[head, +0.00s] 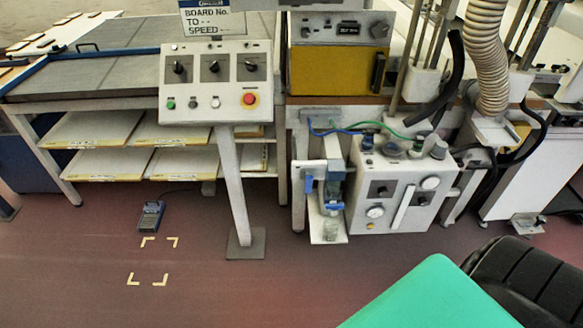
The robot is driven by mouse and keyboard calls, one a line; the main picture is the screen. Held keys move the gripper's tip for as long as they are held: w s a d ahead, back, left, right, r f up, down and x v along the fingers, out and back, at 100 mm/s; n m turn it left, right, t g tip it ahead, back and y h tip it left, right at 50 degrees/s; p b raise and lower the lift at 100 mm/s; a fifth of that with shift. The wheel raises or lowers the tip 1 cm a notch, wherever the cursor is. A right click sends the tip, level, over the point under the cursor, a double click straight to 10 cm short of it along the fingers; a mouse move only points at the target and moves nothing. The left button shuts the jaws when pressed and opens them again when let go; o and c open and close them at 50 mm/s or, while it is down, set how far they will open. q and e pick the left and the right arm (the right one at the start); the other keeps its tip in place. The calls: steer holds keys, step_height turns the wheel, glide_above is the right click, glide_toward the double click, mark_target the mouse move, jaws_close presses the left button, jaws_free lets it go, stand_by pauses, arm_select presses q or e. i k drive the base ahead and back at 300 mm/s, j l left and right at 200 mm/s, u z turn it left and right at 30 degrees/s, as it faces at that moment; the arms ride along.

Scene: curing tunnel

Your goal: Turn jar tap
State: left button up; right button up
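A small clear jar (331,228) stands low on a white shelf bracket at the left of the grey control box (402,190). A blue fitting (333,206) sits just above the jar, and more blue parts (309,184) are higher on the same assembly. I cannot tell which blue part is the tap or how it is turned. Neither of my grippers is in view.
A pedestal panel (215,82) with knobs and buttons stands left of the jar. A blue-grey foot pedal (150,215) lies on the floor near yellow corner marks. A green surface (435,298) and black chair (530,275) fill the lower right. Floor in front is clear.

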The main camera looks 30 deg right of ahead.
mark_target(334, 206)
steer(key=z, duration=2.1)
